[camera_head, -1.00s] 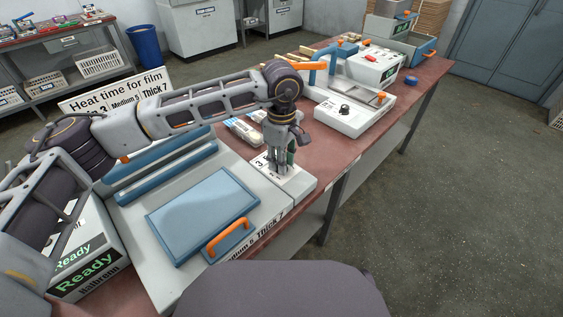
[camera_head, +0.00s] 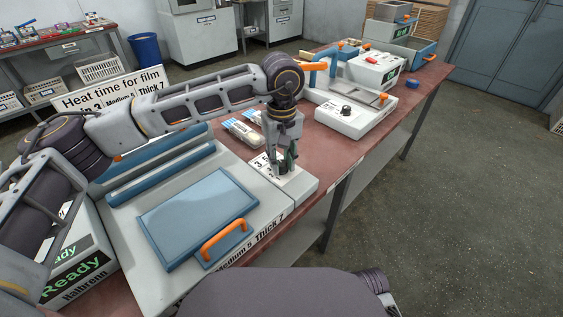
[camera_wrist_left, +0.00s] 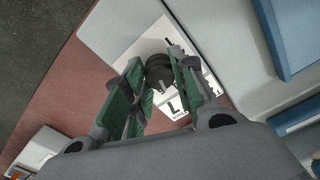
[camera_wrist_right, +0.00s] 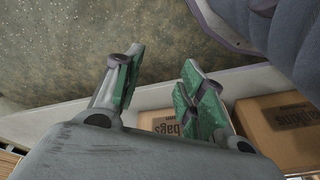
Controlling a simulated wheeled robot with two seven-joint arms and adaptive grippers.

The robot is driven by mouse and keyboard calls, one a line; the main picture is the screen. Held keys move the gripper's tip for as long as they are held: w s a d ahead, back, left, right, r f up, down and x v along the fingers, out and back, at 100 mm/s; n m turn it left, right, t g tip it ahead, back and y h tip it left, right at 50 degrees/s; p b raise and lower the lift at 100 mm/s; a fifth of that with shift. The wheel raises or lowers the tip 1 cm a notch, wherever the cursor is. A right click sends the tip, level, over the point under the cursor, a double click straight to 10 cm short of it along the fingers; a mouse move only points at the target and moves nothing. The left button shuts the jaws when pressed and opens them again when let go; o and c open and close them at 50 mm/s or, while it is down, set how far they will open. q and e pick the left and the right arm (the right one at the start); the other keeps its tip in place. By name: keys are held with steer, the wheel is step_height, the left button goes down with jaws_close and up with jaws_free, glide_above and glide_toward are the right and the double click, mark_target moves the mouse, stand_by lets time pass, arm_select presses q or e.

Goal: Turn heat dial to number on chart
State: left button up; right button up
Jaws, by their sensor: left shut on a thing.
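The heat dial is a black knob (camera_wrist_left: 158,72) on a white scale plate (camera_wrist_left: 133,60) with printed marks. The plate (camera_head: 296,181) sits at the right end of the grey press (camera_head: 130,245). My left gripper (camera_head: 285,165) points down over the plate, its green-padded fingers around the knob. In the left wrist view the left gripper (camera_wrist_left: 160,88) is shut on the knob, with a finger on either side. The chart (camera_head: 125,98) behind my left arm reads "Heat time for film", "Medium 5", "Thick 7"; my arm partly covers its lower line. My right gripper (camera_wrist_right: 160,85) is open and empty.
A blue plate with an orange handle (camera_head: 224,239) lies on the press. A white device with a black knob (camera_head: 345,112) stands farther along the red table (camera_head: 338,147). Cardboard boxes (camera_wrist_right: 280,125) lie below my right gripper.

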mark_target(281, 162)
arm_select(q)
steer(key=shift+m+b, duration=0.6)
steer(key=shift+m, duration=1.6)
arm_select(e)
steer(key=shift+w+a+r, duration=0.1)
steer(key=shift+r, duration=0.45)
steer(key=shift+w+a+r, duration=0.1)
steer(key=shift+r, duration=0.45)
steer(key=shift+r+t, duration=0.15)
steer(key=shift+t, duration=0.15)
arm_select(q)
steer(key=o, duration=1.1)
steer(key=shift+c, duration=0.2)
arm_select(e)
steer(key=shift+s, duration=0.1)
steer(key=shift+f, duration=0.2)
arm_select(q)
step_height(281, 162, up, 12)
steer(key=shift+r, duration=0.15)
